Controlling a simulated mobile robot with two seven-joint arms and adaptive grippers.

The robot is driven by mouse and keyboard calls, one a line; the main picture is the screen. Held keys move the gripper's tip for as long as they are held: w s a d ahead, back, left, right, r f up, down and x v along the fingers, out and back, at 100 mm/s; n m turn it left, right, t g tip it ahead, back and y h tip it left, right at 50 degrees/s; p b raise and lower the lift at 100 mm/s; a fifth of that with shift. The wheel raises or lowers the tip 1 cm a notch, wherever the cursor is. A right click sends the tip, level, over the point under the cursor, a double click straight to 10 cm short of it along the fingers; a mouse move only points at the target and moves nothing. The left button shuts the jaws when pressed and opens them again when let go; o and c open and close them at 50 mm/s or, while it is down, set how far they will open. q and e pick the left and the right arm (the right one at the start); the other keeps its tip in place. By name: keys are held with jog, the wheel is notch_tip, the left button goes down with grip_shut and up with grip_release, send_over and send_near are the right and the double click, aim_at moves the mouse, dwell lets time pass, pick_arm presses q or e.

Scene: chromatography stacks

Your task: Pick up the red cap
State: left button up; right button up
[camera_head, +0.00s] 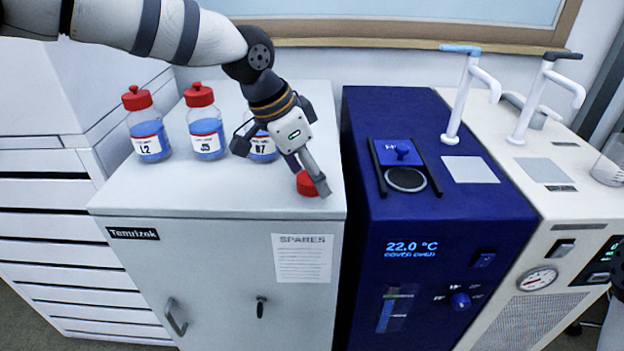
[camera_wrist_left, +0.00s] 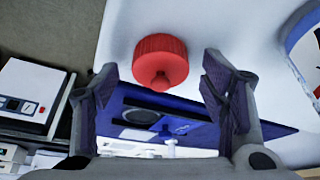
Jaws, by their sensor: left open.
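The red cap (camera_head: 307,187) lies loose on the white cabinet top near its front right edge, partly covered by a finger of my left gripper (camera_head: 283,168). In the left wrist view the red cap (camera_wrist_left: 160,60) shows as a ribbed disc with a knob in its middle. It lies between and beyond the two spread fingertips of my left gripper (camera_wrist_left: 160,78), with no clear contact. The gripper is open and empty. A labelled blue bottle (camera_head: 262,148) stands behind the gripper, its top hidden. My right gripper is not recognisable in view.
Two blue bottles with red caps, L2 (camera_head: 148,127) and J5 (camera_head: 205,124), stand left on the cabinet top (camera_head: 180,190). A blue bath unit (camera_head: 450,215) adjoins on the right, then a cream unit (camera_head: 535,225) with white posts. The cabinet's front left top is clear.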

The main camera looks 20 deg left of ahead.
pick_arm(q)
jog(key=c, duration=1)
